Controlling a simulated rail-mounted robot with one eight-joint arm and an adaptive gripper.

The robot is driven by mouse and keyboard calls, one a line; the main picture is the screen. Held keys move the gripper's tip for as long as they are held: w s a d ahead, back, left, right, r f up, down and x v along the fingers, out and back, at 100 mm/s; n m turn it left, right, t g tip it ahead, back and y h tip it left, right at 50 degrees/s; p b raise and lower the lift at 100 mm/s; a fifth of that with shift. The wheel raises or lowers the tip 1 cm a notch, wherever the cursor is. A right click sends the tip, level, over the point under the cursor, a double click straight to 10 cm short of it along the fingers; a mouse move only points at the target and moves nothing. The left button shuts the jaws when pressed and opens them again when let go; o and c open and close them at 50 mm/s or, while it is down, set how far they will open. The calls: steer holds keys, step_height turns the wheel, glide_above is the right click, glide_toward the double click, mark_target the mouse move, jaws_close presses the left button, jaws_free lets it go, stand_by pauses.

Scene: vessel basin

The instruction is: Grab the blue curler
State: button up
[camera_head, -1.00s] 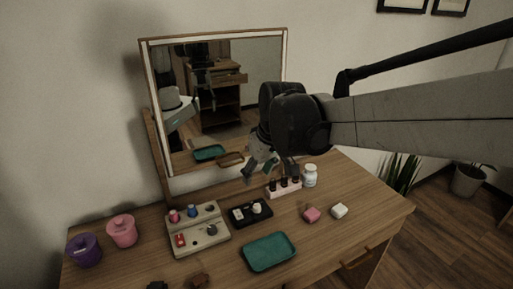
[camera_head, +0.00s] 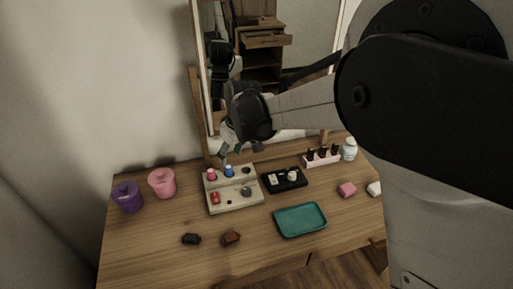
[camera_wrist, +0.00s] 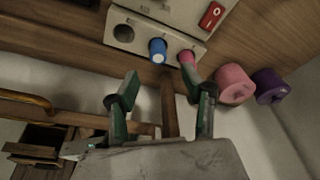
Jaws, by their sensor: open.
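The blue curler (camera_head: 229,171) stands in the back row of a beige curler holder (camera_head: 246,204), beside a pink curler (camera_head: 211,175). In the wrist view the blue curler (camera_wrist: 157,49) sits in its hole, with an empty hole on its left and the pink curler (camera_wrist: 187,58) on its right. My gripper (camera_head: 238,149) is above the back edge of the holder. In the wrist view my gripper (camera_wrist: 161,82) has its green fingers apart with nothing between them. The blue curler shows beyond the gap, and the right fingertip is close to the pink curler in the picture.
The mirror (camera_head: 270,75) stands behind the holder. A purple pot (camera_head: 127,197) and a pink pot (camera_head: 162,183) are left. A black tray (camera_head: 284,181), teal tray (camera_head: 301,220) and bottle rack (camera_head: 321,159) are right. Two dark clips lie in front.

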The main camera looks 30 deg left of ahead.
mark_target(228, 167)
steer(key=shift+x, duration=3.9)
steer(key=shift+w, duration=0.1)
jaws_close()
